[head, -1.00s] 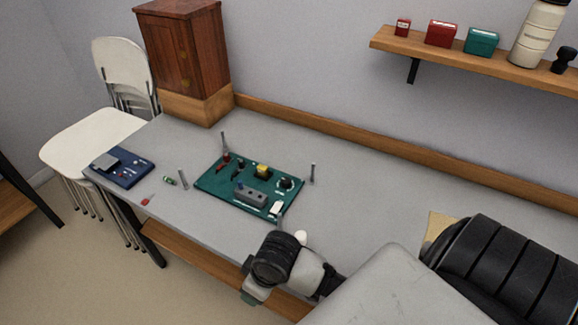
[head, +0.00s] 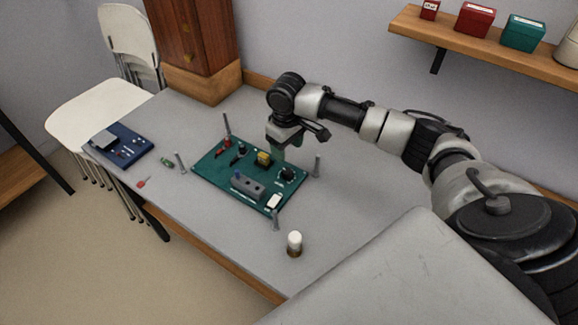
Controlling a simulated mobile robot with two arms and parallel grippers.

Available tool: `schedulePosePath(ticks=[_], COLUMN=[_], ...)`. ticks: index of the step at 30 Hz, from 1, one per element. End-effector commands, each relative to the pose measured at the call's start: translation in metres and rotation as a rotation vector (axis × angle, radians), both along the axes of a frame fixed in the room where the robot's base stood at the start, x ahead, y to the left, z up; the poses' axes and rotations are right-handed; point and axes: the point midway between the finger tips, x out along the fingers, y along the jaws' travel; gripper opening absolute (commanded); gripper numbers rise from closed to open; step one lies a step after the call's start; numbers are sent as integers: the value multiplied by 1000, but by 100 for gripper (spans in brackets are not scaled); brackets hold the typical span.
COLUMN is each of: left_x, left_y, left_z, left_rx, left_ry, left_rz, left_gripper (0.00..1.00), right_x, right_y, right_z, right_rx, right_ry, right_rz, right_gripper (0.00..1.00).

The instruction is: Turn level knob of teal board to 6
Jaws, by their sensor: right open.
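The teal board (head: 215,177) lies flat on the grey table. A round black knob (head: 287,173) with pale marks around it is at the board's right side; I take it for the level knob. Its number setting is too small to read. My right gripper (head: 277,154) is open and points down over the board's back right part, just behind and left of the knob, apart from it as far as I can tell. Its fingers are small and partly hidden by the wrist. My left gripper is out of view.
A yellow part (head: 264,158) and a grey block (head: 248,186) stand on the board. Metal posts, such as one at right (head: 317,166), rise around it. A white-topped cylinder (head: 294,241) stands in front. A blue board (head: 122,145) lies left.

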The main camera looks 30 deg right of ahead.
Motion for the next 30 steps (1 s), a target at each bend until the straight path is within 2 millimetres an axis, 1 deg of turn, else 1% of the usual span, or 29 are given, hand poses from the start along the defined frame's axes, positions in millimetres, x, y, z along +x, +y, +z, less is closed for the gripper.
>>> schedulePosePath(ticks=[3,9,12,15,19,26,27,29,30], left_x=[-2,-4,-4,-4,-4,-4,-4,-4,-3], left_y=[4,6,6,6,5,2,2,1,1], left_z=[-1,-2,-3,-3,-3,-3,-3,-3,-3], left_rx=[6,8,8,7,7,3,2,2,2], left_ry=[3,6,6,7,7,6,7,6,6], left_rz=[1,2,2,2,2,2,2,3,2], left_gripper=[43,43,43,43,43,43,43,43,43], right_x=[-1,-1,-1,-1,-1,-1,-1,-1,-1], right_y=[1,1,1,1,1,1,1,1,1], right_z=[-24,-62,-76,-86,-91,-92,-92,-92,-92], right_rx=[1,-1,1,0,0,-1,0,0,0], right_ry=[5,3,2,1,-1,-1,-1,-1,-1], right_rz=[0,2,2,3,4,4,4,4,4], right_gripper=[58,58,58,58,58,58,57,48,42])
